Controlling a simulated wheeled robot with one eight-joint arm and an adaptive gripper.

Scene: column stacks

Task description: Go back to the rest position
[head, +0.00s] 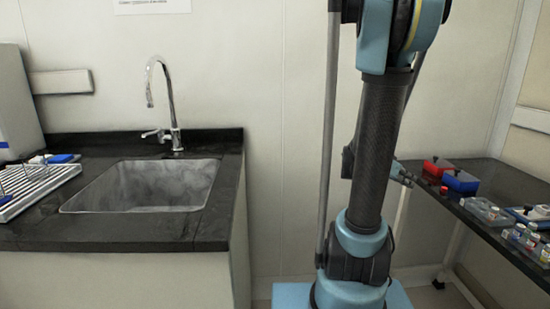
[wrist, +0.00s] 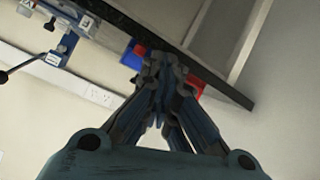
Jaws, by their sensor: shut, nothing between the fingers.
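My gripper (wrist: 160,62) is shut and empty in the wrist view, its fingertips together. In the head view my gripper (head: 404,176) shows only in part, behind my own dark arm, near the left edge of the dark bench on the right. In the wrist view a red object (wrist: 194,84) and a blue object (wrist: 129,57) show behind the fingers, partly hidden by them. I cannot tell how far the fingers are from them.
The right bench (head: 505,187) carries a red block (head: 438,166), a blue block (head: 460,181) and clear trays with small items (head: 490,211). On the left a dark counter (head: 200,233) holds a sink (head: 140,187), a tall faucet (head: 172,100) and a white rack (head: 38,188).

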